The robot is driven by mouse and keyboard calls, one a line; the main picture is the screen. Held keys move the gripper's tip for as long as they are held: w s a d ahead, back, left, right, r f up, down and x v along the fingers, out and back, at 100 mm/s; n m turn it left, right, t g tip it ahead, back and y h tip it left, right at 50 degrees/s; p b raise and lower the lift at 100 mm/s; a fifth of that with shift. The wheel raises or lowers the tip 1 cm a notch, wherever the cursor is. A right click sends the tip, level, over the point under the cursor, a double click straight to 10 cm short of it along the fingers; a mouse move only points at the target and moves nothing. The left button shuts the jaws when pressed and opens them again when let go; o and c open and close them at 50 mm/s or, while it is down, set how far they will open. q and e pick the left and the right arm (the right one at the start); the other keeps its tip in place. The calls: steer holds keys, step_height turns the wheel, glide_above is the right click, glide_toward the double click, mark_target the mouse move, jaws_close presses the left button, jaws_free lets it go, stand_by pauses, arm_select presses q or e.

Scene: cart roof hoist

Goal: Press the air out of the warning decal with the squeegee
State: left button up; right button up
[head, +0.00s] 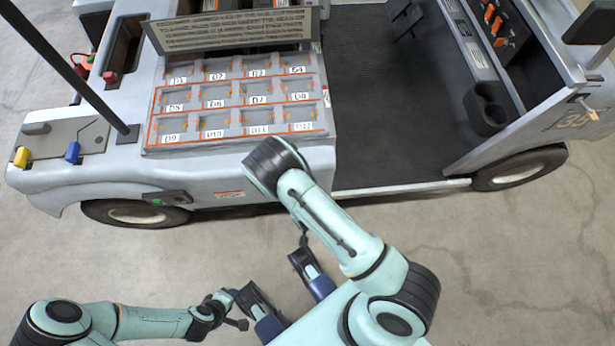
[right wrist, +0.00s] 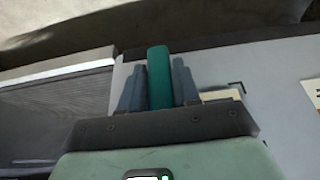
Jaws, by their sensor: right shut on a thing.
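My right gripper (right wrist: 155,72) is shut on a teal, rod-like piece (right wrist: 160,78), seemingly the squeegee; its working edge is not clear. Beyond the fingers is the cart's grey side panel (right wrist: 268,68). A cream label (right wrist: 214,95) with a dark corner mark beside it, possibly the warning decal, is partly hidden behind my gripper. I cannot tell whether the squeegee touches it.
A white and orange label (head: 229,194) and a dark box with a green button (head: 166,197) are on the cart's side. Above are numbered compartments (head: 240,100). The dark ribbed floor (head: 385,100) lies right of them. Bare concrete is clear at the lower right.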

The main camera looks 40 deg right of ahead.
steer(key=shift+w+a, duration=0.3)
steer(key=shift+a, duration=0.25)
steer(key=shift+w+a, duration=0.3)
steer(key=shift+a, duration=0.2)
steer(key=w+a, duration=0.4)
steer(key=a, duration=0.1)
steer(key=shift+a, duration=0.35)
stand_by(0.3)
steer(key=s+a+p, duration=0.1)
steer(key=s+a, duration=0.2)
steer(key=s, duration=0.3)
steer(key=shift+s+a, duration=0.15)
steer(key=shift+a, duration=0.2)
steer(key=shift+s, duration=0.1)
stand_by(0.5)
